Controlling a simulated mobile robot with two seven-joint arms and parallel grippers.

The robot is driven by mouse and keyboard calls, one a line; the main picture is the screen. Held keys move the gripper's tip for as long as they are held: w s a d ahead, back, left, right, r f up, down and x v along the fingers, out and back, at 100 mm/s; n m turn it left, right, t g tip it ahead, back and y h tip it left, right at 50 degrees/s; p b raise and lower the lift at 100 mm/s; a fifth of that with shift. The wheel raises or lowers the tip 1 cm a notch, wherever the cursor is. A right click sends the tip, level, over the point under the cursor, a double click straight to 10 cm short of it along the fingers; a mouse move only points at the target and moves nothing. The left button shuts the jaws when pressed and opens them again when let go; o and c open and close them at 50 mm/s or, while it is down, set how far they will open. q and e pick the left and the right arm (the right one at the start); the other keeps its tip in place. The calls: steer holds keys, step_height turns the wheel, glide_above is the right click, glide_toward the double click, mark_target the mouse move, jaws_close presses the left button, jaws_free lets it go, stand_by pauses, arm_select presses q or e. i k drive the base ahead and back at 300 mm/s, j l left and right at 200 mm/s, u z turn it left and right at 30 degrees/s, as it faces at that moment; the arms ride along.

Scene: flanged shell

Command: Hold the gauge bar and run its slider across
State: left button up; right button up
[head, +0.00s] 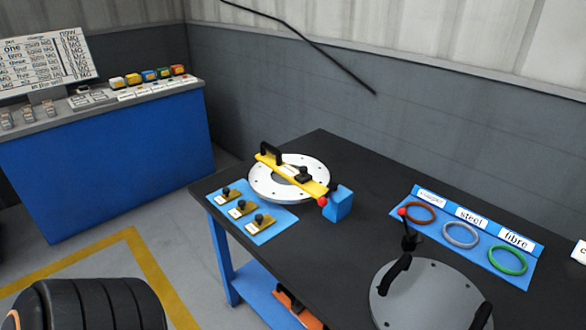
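The yellow gauge bar (280,168) lies across a white round flange (262,186) with bolt holes, on the dark table. A black arched handle (271,151) stands at the bar's far left end. A black slider (303,175) with a knob sits on the bar, nearer its right end. A red ball (322,201) is at the bar's right end, beside a blue block (341,205); whether they touch is unclear. Neither of my grippers shows in the head view, and nothing is seen holding the bar.
A blue mat (268,233) carries three knobbed brass pieces left of the flange. A labelled blue tray (481,259) with three rings lies right. A grey cover (432,285) with black handles is at front right. The table's middle (340,255) is clear. A blue-fronted console (110,165) stands left.

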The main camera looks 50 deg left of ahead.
mark_target(303, 177)
steer(key=i+j, duration=0.1)
steer(key=j, duration=2.65)
steer(key=i, duration=0.05)
